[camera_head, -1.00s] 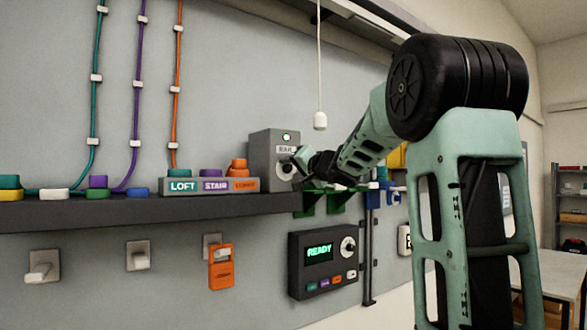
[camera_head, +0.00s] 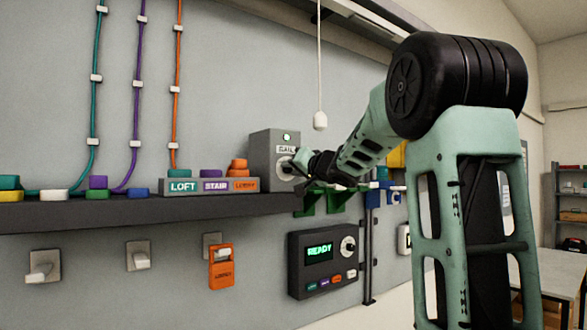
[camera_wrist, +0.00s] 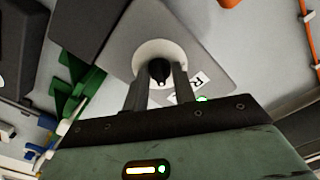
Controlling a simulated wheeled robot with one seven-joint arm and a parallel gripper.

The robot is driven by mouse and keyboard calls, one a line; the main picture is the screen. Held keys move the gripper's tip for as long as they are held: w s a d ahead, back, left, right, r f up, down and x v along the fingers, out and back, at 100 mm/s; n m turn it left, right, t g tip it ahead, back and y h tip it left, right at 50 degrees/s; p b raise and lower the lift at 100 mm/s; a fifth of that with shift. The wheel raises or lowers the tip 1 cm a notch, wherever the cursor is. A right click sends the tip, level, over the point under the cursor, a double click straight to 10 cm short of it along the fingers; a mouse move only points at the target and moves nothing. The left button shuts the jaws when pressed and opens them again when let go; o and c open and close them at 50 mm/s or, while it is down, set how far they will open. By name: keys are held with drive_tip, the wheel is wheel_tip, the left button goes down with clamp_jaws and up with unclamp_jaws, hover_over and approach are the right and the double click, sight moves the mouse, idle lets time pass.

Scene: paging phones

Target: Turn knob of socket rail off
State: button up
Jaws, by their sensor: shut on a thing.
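The socket rail box (camera_head: 261,158) is a grey box standing on the dark shelf, with a lit green lamp (camera_head: 286,136) above a partly covered label. Its knob is black on a round white dial (camera_head: 284,168). In the wrist view the dark knob (camera_wrist: 158,71) sits at the middle of the white dial (camera_wrist: 176,49), and the green lamp (camera_wrist: 202,98) glows beside the label. My gripper (camera_wrist: 158,80) has its two fingers on either side of the knob and is shut on it. In the head view my gripper (camera_head: 300,161) reaches the box from the right and hides part of the dial.
A block labelled LOFT, STAIR and LOBBY (camera_head: 209,186) stands left of the box on the shelf (camera_head: 120,211). A dark panel reading READY (camera_head: 322,264) hangs below. Green brackets (camera_head: 308,203) sit under my gripper. A white pull cord (camera_head: 319,121) hangs above it.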

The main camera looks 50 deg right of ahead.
drive_tip(key=n, duration=0.8)
drive_tip(key=shift+a, duration=0.1)
drive_tip(key=n+b, duration=0.1)
drive_tip(key=n, duration=0.3)
drive_tip(key=shift+f+n+b, duration=0.1)
drive_tip(key=shift+n+b, duration=0.2)
drive_tip(key=shift+b, duration=0.1)
drive_tip(key=shift+n+b, duration=0.5)
drive_tip(key=shift+n, duration=1.1)
drive_tip(key=o, duration=1)
